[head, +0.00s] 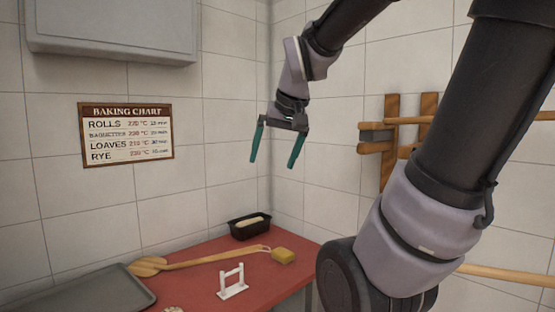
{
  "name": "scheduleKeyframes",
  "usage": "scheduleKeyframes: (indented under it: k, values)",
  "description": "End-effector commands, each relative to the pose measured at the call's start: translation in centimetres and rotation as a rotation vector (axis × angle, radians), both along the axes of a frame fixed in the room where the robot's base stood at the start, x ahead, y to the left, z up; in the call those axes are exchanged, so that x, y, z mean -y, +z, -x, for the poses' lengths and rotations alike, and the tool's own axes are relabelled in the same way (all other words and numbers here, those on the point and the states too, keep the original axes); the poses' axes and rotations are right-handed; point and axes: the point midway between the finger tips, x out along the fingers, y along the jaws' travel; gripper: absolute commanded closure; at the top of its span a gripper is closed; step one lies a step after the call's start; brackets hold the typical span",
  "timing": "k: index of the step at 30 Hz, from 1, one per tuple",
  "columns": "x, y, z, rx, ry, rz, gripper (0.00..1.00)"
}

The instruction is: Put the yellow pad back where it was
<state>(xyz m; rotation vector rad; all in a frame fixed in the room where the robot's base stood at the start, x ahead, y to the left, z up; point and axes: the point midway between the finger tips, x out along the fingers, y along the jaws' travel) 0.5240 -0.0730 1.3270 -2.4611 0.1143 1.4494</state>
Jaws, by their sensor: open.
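The yellow pad (283,256) is a small block on the red table near its right edge, beside the end of a wooden spoon's handle. My gripper (273,163) has green fingers that point down. It is open and empty, high above the table and well clear of the pad.
On the red table (203,288) lie the wooden spoon (205,261), a black tin (248,227) with something pale in it, a white stand (233,282) and a dark tray (85,292). A baking chart (127,133) hangs on the tiled wall. Wooden racks (390,140) are at right.

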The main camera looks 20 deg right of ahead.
Motion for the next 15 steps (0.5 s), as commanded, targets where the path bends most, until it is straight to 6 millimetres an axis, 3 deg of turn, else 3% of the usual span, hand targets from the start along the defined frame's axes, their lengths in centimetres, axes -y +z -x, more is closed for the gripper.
scheduleKeyframes:
  k: [3, 6, 15]
  values:
    - [-0.9, 0.2, 3.3, 0.053, -0.031, -0.078, 0.00]
    - [-1.3, 0.1, 4.8, 0.076, -0.047, -0.123, 0.00]
    - [-1.6, 0.0, 5.6, 0.087, -0.058, -0.151, 0.00]
